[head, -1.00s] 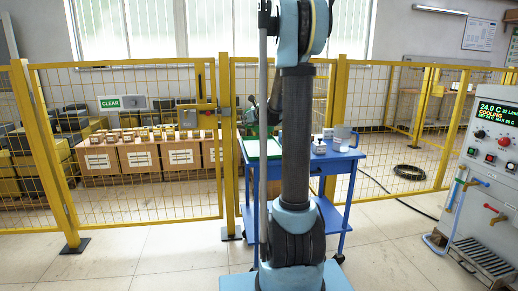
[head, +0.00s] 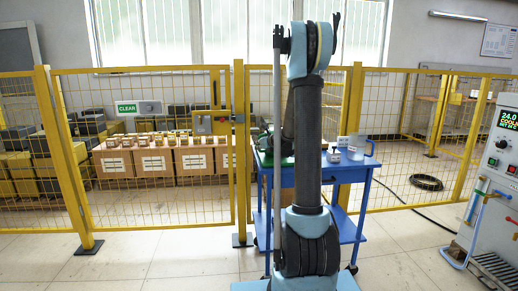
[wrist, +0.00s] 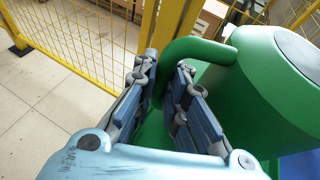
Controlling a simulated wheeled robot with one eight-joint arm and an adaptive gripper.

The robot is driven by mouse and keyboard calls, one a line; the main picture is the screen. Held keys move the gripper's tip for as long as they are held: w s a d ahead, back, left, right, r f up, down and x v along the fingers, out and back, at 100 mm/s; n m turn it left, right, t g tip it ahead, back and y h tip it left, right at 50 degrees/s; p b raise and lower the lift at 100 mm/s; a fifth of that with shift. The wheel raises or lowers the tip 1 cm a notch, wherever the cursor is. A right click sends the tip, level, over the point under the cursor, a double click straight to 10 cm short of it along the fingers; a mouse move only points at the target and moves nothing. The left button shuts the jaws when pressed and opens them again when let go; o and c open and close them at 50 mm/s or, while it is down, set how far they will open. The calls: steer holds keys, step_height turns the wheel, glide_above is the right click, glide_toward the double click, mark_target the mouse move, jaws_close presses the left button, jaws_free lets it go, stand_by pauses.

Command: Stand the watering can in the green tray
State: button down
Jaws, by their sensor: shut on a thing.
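The green watering can (wrist: 280,75) fills the right side of the wrist view, with its curved handle (wrist: 195,48) running to the left. My gripper (wrist: 168,80) is shut on this handle, one finger on each side of it. A green surface shows below the fingers in the wrist view; I cannot tell whether the can touches it. In the head view the green tray (head: 287,161) lies on the left part of the blue cart and is mostly hidden behind my arm. My gripper and most of the can are hidden there too.
The blue cart (head: 350,172) also carries small white jars (head: 342,141) and a clear jug (head: 356,153) at its right. A yellow mesh fence (head: 150,150) stands behind it. A heater cabinet (head: 500,170) stands far right. A black cable coil (head: 426,182) lies on the floor.

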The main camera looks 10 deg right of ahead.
steer(key=shift+f, duration=0.15)
steer(key=c, duration=1.6)
jaws_free()
steer(key=shift+c, duration=0.2)
steer(key=shift+s, duration=0.1)
steer(key=v, duration=1.2)
steer(key=s+a+f+n+g, duration=0.2)
steer(key=s+a+n+g, duration=0.1)
steer(key=s+n, duration=0.65)
steer(key=s+a+f+n+g, duration=0.3)
steer(key=s+n, duration=0.4)
steer(key=s, duration=0.5)
steer(key=s+d+f+n+g+h, duration=0.2)
steer(key=s+f+n, duration=0.2)
steer(key=s+n, duration=0.3)
steer(key=s+d+f+n+g+h, duration=0.2)
steer(key=s+f+n, duration=0.3)
steer(key=s, duration=1)
steer(key=d+n, duration=0.1)
steer(key=n, duration=0.2)
steer(key=shift+s+h, duration=0.3)
steer(key=shift+h, duration=0.1)
